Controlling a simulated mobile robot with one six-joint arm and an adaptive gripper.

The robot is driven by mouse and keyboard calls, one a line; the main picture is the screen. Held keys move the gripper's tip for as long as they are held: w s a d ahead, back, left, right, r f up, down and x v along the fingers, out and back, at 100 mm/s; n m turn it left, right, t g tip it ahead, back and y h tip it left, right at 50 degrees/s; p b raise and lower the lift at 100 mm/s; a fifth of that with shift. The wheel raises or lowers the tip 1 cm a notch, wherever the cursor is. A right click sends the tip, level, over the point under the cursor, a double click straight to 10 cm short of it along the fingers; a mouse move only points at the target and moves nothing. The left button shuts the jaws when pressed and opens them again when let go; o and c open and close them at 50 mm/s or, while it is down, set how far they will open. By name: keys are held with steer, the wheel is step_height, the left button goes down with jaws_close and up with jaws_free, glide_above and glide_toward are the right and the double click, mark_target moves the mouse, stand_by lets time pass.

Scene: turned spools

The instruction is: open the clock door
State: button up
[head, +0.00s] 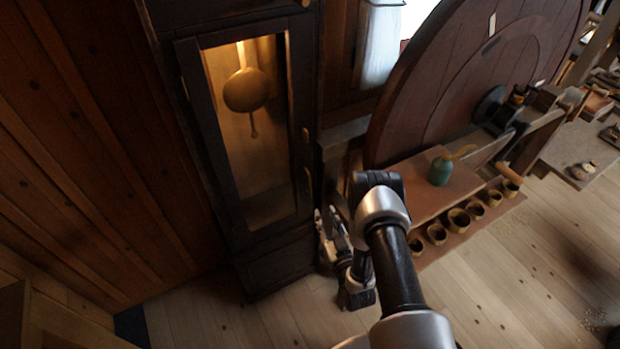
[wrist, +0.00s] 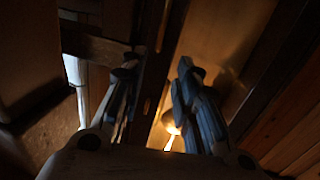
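The tall dark clock case has a glazed clock door (head: 297,100) in a dark wooden frame. The door looks shut; a brass pendulum (head: 246,90) shows behind its glass. A slim upright handle (head: 307,184) is on the right side of the door, with a small brass fitting (head: 305,134) above it. My gripper (head: 322,222) is low beside the clock's right front edge, partly hidden by my arm. In the wrist view, my gripper (wrist: 154,78) has its fingers apart on either side of the dark upright door edge (wrist: 157,55). I cannot tell whether they touch it.
A large wooden wheel (head: 440,80) stands right of the clock. Below it is a shelf (head: 415,190) with a green bottle (head: 440,171), and several small cups (head: 458,219) in a lower rack. A plank wall (head: 80,150) is on the left. Floor (head: 200,315) in front is clear.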

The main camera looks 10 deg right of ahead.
mark_target(310, 181)
steer(key=w+b, duration=0.1)
steer(key=w, duration=0.4)
steer(key=w+a, duration=0.1)
steer(key=w, duration=0.5)
steer(key=w+a+b, duration=0.1)
steer(key=w, duration=0.4)
steer(key=shift+w+b, duration=0.3)
steer(key=shift+w, duration=0.1)
steer(key=shift+c, duration=0.5)
steer(key=c, duration=0.5)
jaws_close()
steer(key=shift+d, duration=0.1)
